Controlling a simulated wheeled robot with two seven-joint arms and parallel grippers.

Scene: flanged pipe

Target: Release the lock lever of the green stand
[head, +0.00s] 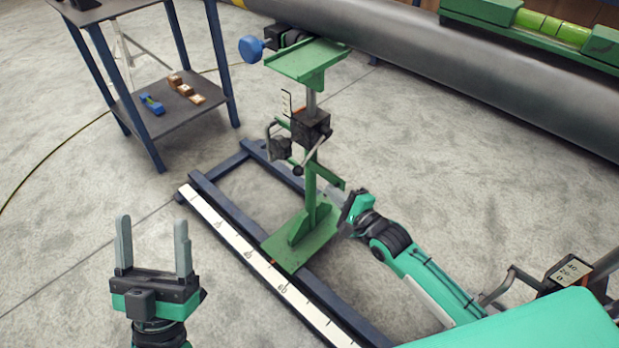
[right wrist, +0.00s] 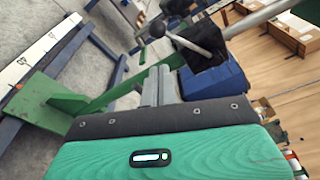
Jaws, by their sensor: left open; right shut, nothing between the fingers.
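The green stand (head: 312,205) rises from a floor rail in the head view, with a black block (head: 311,125) partway up its post. A grey lever with a black ball knob (head: 298,170) slopes down from the block; the knob also shows in the right wrist view (right wrist: 157,28), beyond my fingers. My right gripper (head: 336,192) is shut and empty, just right of the post and lower than the knob. Its fingers (right wrist: 158,85) show side by side in the right wrist view, apart from the knob. My left gripper (head: 152,245) is open and empty, away from the stand.
A crank handle (head: 277,147) sticks out left of the block. A large grey pipe (head: 460,80) runs behind the stand's top. A dark table (head: 170,105) with small blocks on its shelf stands at the upper left. The dark rail frame (head: 225,205) lies around the stand's foot.

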